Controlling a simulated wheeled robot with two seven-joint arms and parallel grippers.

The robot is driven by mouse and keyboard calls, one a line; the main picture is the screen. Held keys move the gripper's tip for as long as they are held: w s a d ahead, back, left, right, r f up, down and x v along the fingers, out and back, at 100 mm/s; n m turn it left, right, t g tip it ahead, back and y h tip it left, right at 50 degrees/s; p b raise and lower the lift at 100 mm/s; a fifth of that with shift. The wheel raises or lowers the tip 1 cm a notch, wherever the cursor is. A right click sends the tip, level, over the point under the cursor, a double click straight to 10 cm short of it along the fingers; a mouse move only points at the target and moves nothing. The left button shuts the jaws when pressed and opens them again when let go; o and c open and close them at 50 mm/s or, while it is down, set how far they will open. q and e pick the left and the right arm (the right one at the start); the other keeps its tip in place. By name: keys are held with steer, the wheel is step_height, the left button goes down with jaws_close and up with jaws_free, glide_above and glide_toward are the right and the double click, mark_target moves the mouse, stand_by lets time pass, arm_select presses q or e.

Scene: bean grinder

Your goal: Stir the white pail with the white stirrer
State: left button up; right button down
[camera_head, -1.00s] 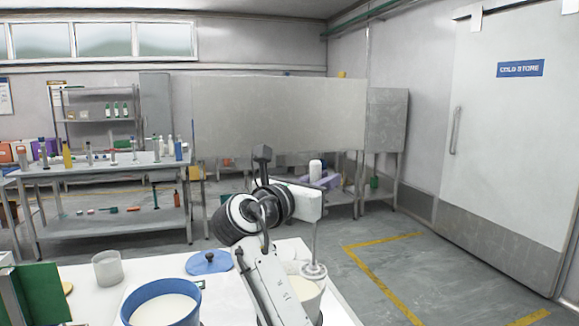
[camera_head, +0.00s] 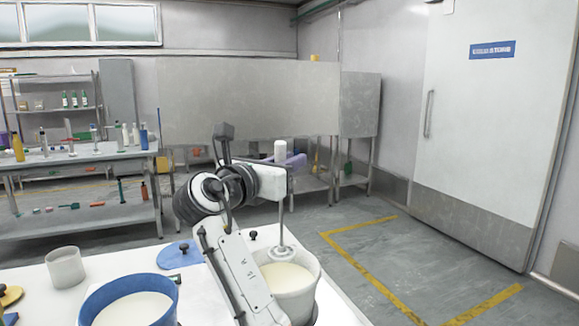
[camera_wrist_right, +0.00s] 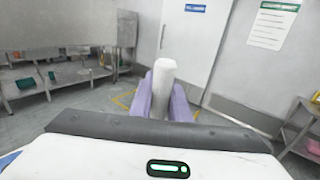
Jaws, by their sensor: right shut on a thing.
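The white pail (camera_head: 296,301) stands on the white table near its right end, with pale cream contents (camera_head: 288,276) showing inside; my right arm covers its left side. The white stirrer (camera_head: 282,210) is upright over the pail, its disc-shaped head (camera_head: 281,253) at the far side of the mouth. I cannot tell whether the head touches the contents. My right gripper (camera_head: 291,161) is shut on the stirrer's top, above the pail. In the right wrist view, the white handle (camera_wrist_right: 163,85) stands between the purple fingers. My left gripper is not in view.
A blue pail (camera_head: 130,301) with pale contents stands left of my right arm. A translucent cup (camera_head: 66,268) and a blue lid (camera_head: 178,255) with a dark knob are behind it. Open floor lies right of the table, before the cold store door (camera_head: 490,140).

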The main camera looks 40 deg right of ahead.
arm_select(q)
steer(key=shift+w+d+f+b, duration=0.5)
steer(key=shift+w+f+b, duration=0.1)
steer(key=shift+b, duration=0.5)
arm_select(e)
step_height(320, 180, down, 12)
steer(key=shift+r, duration=0.2)
